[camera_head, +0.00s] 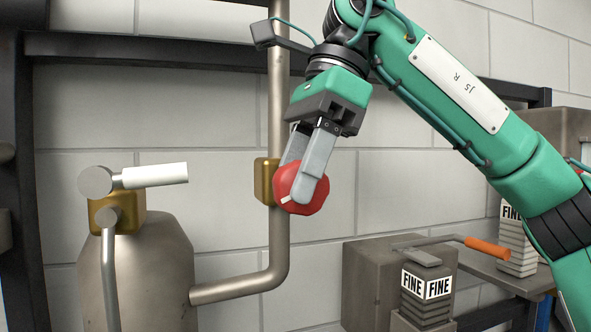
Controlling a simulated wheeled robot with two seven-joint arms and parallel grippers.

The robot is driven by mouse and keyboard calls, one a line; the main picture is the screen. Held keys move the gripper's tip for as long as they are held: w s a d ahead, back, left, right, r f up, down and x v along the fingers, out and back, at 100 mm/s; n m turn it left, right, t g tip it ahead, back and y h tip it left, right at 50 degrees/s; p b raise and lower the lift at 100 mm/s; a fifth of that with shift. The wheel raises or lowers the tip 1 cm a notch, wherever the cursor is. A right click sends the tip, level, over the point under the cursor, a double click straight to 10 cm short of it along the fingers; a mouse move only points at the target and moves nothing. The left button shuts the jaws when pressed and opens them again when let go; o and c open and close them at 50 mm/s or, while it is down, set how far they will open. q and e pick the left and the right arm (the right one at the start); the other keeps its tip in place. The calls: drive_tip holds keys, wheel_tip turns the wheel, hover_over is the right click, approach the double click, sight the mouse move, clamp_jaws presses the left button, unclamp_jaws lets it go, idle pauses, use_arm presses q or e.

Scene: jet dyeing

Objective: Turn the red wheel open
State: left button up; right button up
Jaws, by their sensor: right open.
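The red wheel (313,207) is on a brass valve body (262,181) on the vertical grey pipe. A small white mark shows near its lower left. My right gripper (305,186) comes down from the upper right. Its two grey fingers reach over the red wheel, one in front of it and one at its upper left. The jaws are open; I cannot tell whether the fingers touch the wheel. The fingers hide part of the wheel. My left gripper is not in view.
A grey tank (150,275) with a white-handled lever (155,175) stands at the left. At the lower right are a grey box (370,280), an orange-handled lever (487,246) and stacked pieces labelled FINE (427,285). A dark rail (140,48) crosses the wall behind.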

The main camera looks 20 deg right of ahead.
drive_tip(key=shift+a+f, duration=0.15)
drive_tip(key=shift+f, duration=0.15)
drive_tip(key=shift+c, duration=0.4)
drive_tip(key=c, duration=0.9)
drive_tip(key=shift+h, duration=0.8)
drive_tip(key=o, duration=1)
drive_tip(key=shift+r, duration=0.1)
